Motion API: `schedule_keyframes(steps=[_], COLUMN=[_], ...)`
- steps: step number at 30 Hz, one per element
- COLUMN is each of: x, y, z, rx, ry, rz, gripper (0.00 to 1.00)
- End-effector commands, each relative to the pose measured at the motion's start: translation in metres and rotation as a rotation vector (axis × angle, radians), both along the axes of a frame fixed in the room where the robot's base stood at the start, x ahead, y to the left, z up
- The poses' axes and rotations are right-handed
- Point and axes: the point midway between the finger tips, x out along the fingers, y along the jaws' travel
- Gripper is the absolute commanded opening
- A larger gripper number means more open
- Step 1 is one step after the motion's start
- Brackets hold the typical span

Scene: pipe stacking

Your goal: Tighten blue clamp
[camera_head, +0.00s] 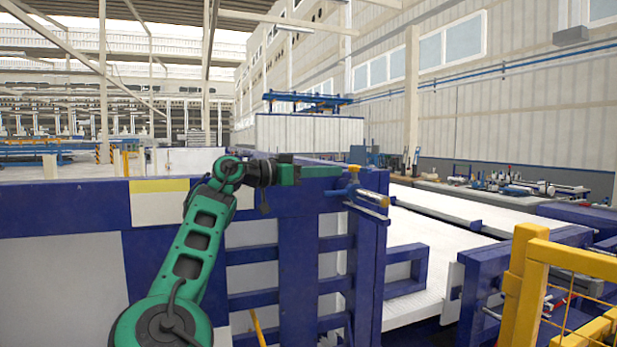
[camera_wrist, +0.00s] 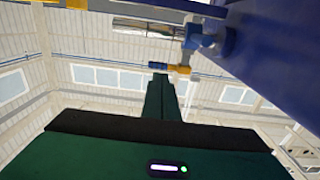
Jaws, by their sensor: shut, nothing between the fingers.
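The blue clamp (camera_head: 343,191) sits at the upper right corner of the blue frame in the head view. A yellow piece (camera_head: 354,168) rises from its top and a gold cylinder lies to its right. My gripper (camera_head: 340,171) is shut and empty, reaching right, with its tip just left of the yellow piece. In the wrist view the blue clamp (camera_wrist: 206,44) is at the upper right, beside a blue beam. A yellow and blue handle (camera_wrist: 178,69) hangs under it. My closed dark green fingers (camera_wrist: 160,78) end close to that handle; I cannot tell whether they touch.
The blue frame (camera_head: 372,255) with rungs stands below the clamp. A yellow guard rail (camera_head: 527,275) is at the lower right. White panels (camera_head: 440,203) lie behind it. A bench with small items (camera_head: 500,185) is farther back. Open air surrounds my gripper above the frame.

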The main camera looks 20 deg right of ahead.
Motion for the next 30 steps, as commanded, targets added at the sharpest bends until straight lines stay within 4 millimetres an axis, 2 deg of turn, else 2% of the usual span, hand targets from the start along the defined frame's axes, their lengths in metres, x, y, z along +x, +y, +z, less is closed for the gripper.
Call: schedule_keyframes(steps=[1, 6, 12, 20, 24, 25, 30], x=[-0.001, -0.001, 0.000, 0.000, 0.000, 0.001, 0.002], y=[-0.011, -0.038, -0.058, -0.063, -0.063, -0.054, -0.058], z=[0.000, 0.000, 0.000, 0.000, 0.000, 0.001, 0.000], rx=[0.001, 0.001, -0.001, 0.000, -0.001, -0.002, 0.000], ry=[0.001, 0.001, 0.001, 0.001, 0.001, 0.001, 0.001], rz=[-0.002, -0.001, 0.000, 0.001, 0.001, 0.005, 0.015], gripper=[0.00, 0.00, 0.00, 0.00, 0.00, 0.00, 0.00])
